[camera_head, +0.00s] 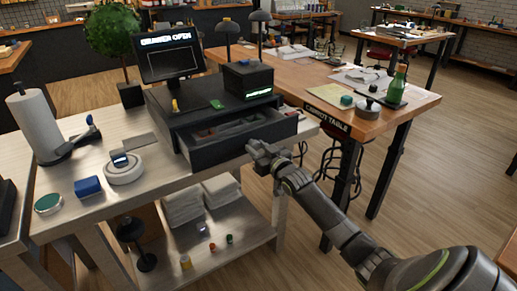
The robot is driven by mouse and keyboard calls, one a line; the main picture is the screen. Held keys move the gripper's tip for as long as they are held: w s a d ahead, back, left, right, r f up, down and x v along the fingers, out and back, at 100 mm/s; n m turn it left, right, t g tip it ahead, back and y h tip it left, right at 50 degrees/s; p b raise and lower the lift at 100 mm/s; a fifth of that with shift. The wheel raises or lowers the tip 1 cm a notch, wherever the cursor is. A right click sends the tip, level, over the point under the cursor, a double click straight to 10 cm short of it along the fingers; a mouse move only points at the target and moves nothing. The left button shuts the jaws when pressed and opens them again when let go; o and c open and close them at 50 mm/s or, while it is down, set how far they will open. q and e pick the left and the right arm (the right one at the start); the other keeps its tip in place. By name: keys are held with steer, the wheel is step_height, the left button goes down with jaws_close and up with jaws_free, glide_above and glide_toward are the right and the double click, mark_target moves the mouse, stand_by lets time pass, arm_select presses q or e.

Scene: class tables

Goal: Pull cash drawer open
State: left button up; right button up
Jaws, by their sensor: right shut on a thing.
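The black cash drawer (212,154) sticks out of the front of the register base (190,104) on the metal table, with its inside compartments showing. The screen (168,62) above it reads "DRAWER OPEN". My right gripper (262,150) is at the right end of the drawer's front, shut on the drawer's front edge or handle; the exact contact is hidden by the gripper. My left gripper is not in view.
A paper towel roll (36,124), a round white device (124,170) and a blue block (88,187) stand left on the metal table. A wooden table (300,84) with a green bottle (397,84) is behind right. The floor at right is clear.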

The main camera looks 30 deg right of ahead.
steer(key=o, duration=0.7)
steer(key=shift+w, duration=0.3)
steer(key=shift+c, duration=0.2)
steer(key=shift+o, duration=1.1)
steer(key=shift+s, duration=0.55)
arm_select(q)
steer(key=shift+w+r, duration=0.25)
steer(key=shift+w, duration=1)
arm_select(e)
steer(key=s, duration=1.6)
steer(key=shift+s, duration=0.3)
